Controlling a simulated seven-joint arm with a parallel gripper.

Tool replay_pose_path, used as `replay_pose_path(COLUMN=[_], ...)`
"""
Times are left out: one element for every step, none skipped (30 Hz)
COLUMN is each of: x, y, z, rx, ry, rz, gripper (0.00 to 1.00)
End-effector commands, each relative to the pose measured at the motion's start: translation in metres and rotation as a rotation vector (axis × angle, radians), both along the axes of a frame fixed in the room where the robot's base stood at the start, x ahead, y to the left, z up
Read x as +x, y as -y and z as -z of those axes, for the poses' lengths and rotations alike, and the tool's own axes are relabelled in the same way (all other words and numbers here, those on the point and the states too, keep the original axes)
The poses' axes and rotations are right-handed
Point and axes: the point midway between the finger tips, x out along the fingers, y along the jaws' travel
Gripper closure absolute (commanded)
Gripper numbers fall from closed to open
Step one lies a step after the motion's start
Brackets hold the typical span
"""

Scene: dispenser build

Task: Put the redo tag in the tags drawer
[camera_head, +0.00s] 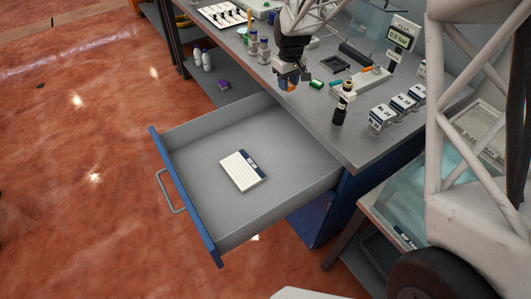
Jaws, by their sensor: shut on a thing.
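My gripper (289,80) hangs over the workbench near its front edge, behind the open drawer. The grey drawer (205,205) with a blue front is pulled far out below the bench top. Inside it lies a white lined card or pad (241,172) with a dark label strip. No name is legible on the drawer. The gripper is above and behind the drawer, not over its middle.
A dark bottle (339,116) stands near the bench edge, right of the gripper. Labelled blocks (381,118), a gauge display (402,36) and a dark tray (336,64) are further right and back. Small jars (263,50) stand left. Most of the drawer floor is clear.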

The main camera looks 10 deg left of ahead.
Motion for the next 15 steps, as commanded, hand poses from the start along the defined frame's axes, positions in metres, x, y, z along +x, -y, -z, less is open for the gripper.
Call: replay_pose_path(x=[-0.01, -0.015, -0.023, -0.029, -0.035, -0.044, -0.05, -0.057, -0.066, -0.072, -0.079, -0.088, -0.096, -0.103, -0.113], y=[-0.008, -0.012, -0.018, -0.022, -0.027, -0.033, -0.037, -0.041, -0.046, -0.05, -0.054, -0.059, -0.063, -0.067, -0.072], z=[0.005, 0.008, 0.012, 0.014, 0.017, 0.022, 0.025, 0.029, 0.033, 0.036, 0.039, 0.044, 0.047, 0.051, 0.055], rx=[0.0, -0.001, -0.001, -0.001, -0.001, -0.001, -0.001, -0.001, -0.001, -0.001, 0.0, -0.001, -0.001, -0.001, -0.001], ry=[-0.001, -0.001, -0.001, -0.001, -0.001, -0.001, -0.001, -0.002, -0.002, -0.001, 0.0, -0.001, -0.002, -0.002, -0.001], rz=[-0.011, -0.017, -0.026, -0.032, -0.038, -0.048, -0.054, -0.061, -0.07, -0.077, -0.083, -0.093, -0.099, -0.106, -0.117], gripper=[0.88, 0.88, 0.88, 0.88, 0.88, 0.88, 0.88, 0.88, 0.88, 0.88, 0.88, 0.88, 0.88, 0.88, 0.88])
